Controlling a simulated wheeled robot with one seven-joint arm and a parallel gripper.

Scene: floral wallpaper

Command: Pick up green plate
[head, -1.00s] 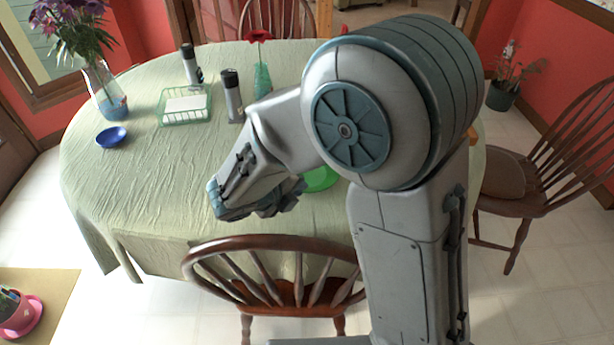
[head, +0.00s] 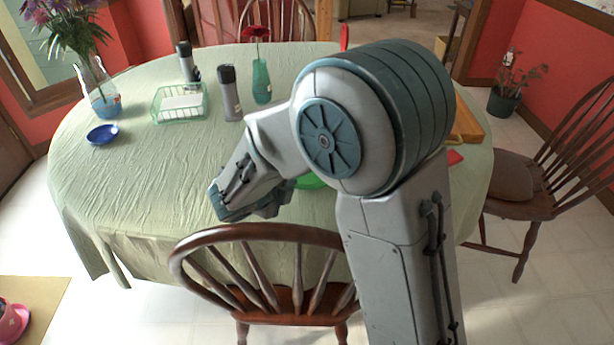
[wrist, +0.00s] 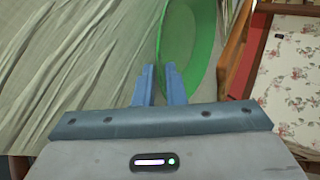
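The green plate (wrist: 190,45) shows in the wrist view just beyond my fingertips. Its curved rim runs down toward the gap between the two blue fingers. In the head view only a small green part of the plate (head: 309,182) shows on the table, mostly hidden by my arm. My gripper (wrist: 159,72) is open, with its fingers a narrow gap apart at the plate's left rim. I cannot tell whether either finger touches the plate. In the head view my fingertips are not clearly visible.
The table (head: 130,185) has a pale green cloth, bare at left. A blue bowl (head: 102,134), green basket (head: 180,118), dark-topped grinder (head: 230,105) and green vase (head: 261,85) stand farther back. A wooden chair (head: 270,235) blocks the near edge. A wooden board (head: 467,122) lies at right.

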